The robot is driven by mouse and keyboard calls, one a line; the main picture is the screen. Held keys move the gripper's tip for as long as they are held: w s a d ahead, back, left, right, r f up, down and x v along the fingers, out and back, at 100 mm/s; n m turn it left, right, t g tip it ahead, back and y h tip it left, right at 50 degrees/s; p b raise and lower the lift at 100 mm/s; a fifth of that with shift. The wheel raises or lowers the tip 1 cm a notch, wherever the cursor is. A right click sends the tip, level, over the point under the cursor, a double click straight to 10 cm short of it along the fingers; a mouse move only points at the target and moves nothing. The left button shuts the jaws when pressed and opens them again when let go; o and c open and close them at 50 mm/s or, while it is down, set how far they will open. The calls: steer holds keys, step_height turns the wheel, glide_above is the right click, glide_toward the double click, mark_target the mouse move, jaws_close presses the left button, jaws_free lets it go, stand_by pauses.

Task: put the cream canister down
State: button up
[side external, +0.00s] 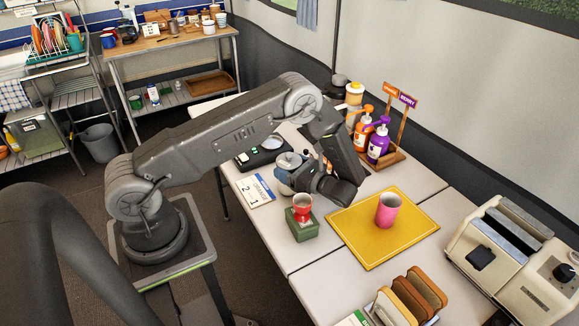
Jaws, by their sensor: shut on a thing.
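The cream canister (289,159) is a pale, rounded vessel with a knobbed lid, near the left side of the white table. My gripper (297,180) is shut on it, reaching in from the right. The fingers and wrist hide part of its right side and lower body. I cannot tell whether its base touches the table.
A pink cup (388,211) stands on a yellow mat (361,250). A white card (255,191) and a black scale (248,160) lie left. Pump bottles (378,146) stand behind.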

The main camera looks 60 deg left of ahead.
steer(key=shift+f, duration=0.6)
steer(key=o, duration=1.1)
